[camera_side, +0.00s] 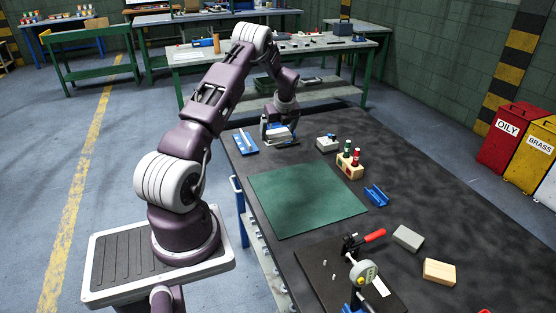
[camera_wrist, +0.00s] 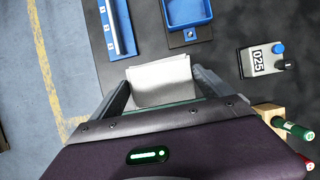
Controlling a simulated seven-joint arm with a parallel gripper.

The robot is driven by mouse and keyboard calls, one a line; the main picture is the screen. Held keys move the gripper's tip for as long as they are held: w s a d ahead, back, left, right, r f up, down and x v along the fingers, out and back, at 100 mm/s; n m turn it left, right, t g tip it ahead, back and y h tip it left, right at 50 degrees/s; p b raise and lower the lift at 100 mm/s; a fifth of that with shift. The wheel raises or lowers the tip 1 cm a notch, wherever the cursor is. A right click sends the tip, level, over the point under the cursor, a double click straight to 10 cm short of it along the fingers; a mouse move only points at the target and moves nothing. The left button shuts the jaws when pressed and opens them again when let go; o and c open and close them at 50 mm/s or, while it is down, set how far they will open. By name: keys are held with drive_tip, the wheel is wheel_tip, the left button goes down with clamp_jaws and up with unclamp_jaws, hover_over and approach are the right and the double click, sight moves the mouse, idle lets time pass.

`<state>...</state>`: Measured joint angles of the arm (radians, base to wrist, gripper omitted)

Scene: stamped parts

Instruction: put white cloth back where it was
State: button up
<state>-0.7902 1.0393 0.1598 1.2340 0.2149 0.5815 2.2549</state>
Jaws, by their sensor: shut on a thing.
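The white cloth (camera_wrist: 160,82) is a pale folded piece between the two fingers of my gripper (camera_wrist: 163,76) in the wrist view. My gripper is shut on it. A blue square tray (camera_wrist: 188,14) on a dark base lies just beyond the cloth in the wrist view. I cannot tell whether the cloth touches the bench.
A blue holder with a pale strip (camera_side: 245,142) lies left of my gripper. To the right are a grey block marked 025 (camera_side: 326,144) and a wooden stand (camera_side: 350,170) with green and red tools. A green mat (camera_side: 305,198) lies bare nearer the camera.

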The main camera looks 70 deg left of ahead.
wheel_tip(320, 180, down, 9)
idle(0.3)
drive_tip(key=o, duration=1.1)
drive_tip(key=shift+f, duration=0.15)
drive_tip(key=shift+c, duration=0.2)
